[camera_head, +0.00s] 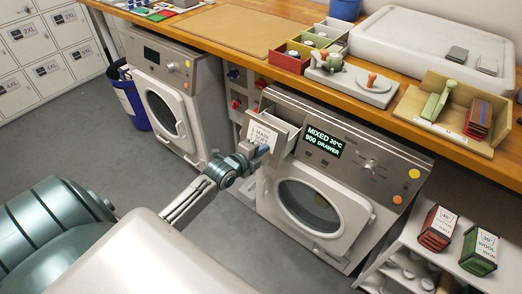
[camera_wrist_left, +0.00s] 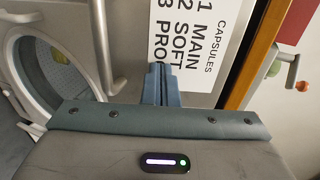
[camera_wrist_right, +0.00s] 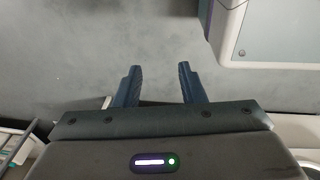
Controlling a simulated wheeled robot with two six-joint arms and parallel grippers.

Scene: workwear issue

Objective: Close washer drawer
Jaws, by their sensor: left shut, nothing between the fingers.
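The near washer (camera_head: 315,205) stands under the wooden counter, with a lit display and a round door that is closed. Its drawer (camera_head: 277,122) at the upper left is pulled out, and a label listing capsules is on its front (camera_head: 262,135); the label (camera_wrist_left: 190,45) fills the top of the left wrist view. My left gripper (camera_head: 263,150) is shut and empty, its fingertips at the lower part of the drawer front; I cannot tell whether they touch. My right gripper (camera_wrist_right: 158,85) is open and empty over the grey floor.
A second washer (camera_head: 165,95) stands to the left, with a blue bin (camera_head: 130,100) beside it. The counter (camera_head: 225,30) above holds trays and boxes. A white shelf with a red box (camera_head: 437,228) and a green box (camera_head: 480,250) is at the right. Floor in front is clear.

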